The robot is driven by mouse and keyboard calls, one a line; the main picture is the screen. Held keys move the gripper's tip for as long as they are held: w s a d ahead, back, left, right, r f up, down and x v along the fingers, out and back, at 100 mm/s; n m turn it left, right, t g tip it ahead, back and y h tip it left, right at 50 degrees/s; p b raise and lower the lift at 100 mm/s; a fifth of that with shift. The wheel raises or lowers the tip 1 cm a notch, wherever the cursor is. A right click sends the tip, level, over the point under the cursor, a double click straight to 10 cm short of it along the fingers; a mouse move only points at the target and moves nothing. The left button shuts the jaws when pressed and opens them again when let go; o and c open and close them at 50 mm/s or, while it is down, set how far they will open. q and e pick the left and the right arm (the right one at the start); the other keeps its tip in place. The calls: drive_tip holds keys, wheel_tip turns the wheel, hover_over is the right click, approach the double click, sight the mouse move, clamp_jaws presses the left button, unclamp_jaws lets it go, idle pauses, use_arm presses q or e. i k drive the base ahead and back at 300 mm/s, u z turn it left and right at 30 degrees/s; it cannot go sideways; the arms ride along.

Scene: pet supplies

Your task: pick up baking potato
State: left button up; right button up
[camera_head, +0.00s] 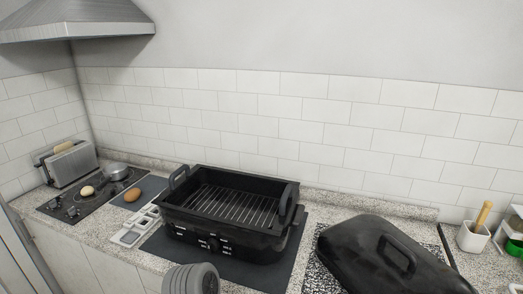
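A small brown, rounded item, which looks like the baking potato (132,194), lies on a dark mat (151,186) at the left of the counter. A paler, tan rounded item (87,190) lies on the black cooktop (72,208) further left; it is too small to tell exactly what it is. Neither of my grippers shows in this view. A grey, ringed rounded part at the bottom centre looks like part of my own arm; no fingers show on it.
A black roaster (190,222) with a wire rack stands open mid-counter. Its black lid (385,258) lies to the right. A toaster (70,163) and small pot (116,171) stand by the cooktop. A grey divided tray (135,226) lies left of the roaster.

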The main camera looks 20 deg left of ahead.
sight(133, 194)
drive_tip(key=u, duration=2.25)
drive_tip(key=k, duration=1.2)
drive_tip(key=u, duration=1.1)
drive_tip(key=i, duration=3.6)
drive_tip(key=z, duration=1.05)
